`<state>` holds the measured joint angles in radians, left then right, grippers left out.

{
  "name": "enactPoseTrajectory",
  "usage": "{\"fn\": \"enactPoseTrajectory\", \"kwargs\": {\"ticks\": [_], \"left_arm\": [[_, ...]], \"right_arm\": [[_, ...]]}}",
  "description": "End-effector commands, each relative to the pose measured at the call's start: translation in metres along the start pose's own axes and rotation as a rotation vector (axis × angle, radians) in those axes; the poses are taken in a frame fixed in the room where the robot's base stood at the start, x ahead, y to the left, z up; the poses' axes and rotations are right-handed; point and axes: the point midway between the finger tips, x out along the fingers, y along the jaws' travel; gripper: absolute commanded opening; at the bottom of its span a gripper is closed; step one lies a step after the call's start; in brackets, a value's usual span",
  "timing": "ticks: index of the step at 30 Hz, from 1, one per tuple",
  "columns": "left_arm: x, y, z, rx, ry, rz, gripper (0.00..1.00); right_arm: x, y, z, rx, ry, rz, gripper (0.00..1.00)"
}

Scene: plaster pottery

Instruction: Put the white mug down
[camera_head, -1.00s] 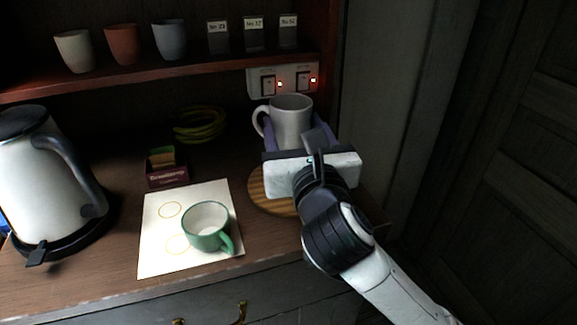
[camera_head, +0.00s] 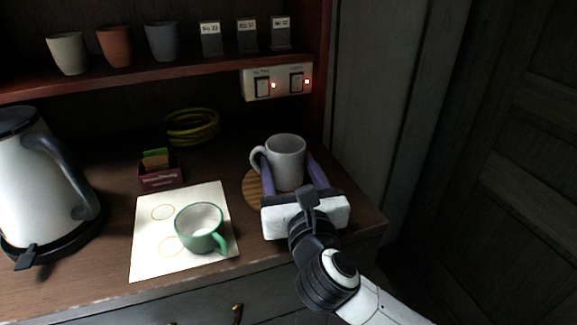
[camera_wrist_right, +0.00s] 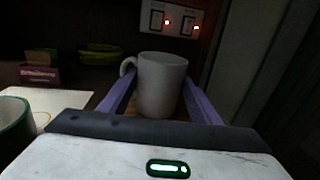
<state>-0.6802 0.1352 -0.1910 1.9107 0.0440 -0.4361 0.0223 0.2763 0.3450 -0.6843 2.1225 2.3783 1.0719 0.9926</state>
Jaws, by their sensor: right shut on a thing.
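The white mug (camera_head: 284,160) stands upright over the round wooden board (camera_head: 251,192) near the right end of the counter. Its handle points left. My right gripper (camera_head: 289,172) has its two purple fingers on either side of the mug and is shut on it. The mug also shows between the fingers in the right wrist view (camera_wrist_right: 160,85). Whether its base touches the board is hard to tell. The gripper hides part of the board. My left gripper is in neither view.
A green mug (camera_head: 201,228) stands on a paper sheet (camera_head: 150,245) to the left. A shelf (camera_head: 130,72) with cups and a switch panel (camera_head: 277,82) are behind.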

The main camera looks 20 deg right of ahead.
Motion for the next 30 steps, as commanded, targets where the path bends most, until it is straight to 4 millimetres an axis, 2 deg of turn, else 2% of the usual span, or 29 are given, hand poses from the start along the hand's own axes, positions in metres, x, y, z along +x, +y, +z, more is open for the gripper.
{"fn": "enactPoseTrajectory", "kwargs": {"ticks": [1, 4, 15, 20, 30], "left_arm": [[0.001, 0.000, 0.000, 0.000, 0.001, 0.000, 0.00], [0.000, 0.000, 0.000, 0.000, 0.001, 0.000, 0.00], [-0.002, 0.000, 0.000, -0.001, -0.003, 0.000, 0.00], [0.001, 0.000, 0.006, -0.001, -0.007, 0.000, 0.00], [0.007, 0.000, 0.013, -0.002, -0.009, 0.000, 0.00]], "right_arm": [[0.000, 0.000, -0.002, 0.000, 0.002, 0.000, 0.58], [0.000, 0.000, -0.002, 0.000, 0.001, 0.000, 0.75], [-0.001, 0.000, 0.004, 0.000, -0.001, -0.001, 0.76], [-0.024, 0.001, 0.000, 0.002, 0.003, 0.002, 0.76], [-0.095, 0.000, -0.001, 0.004, 0.005, 0.001, 0.76]]}}
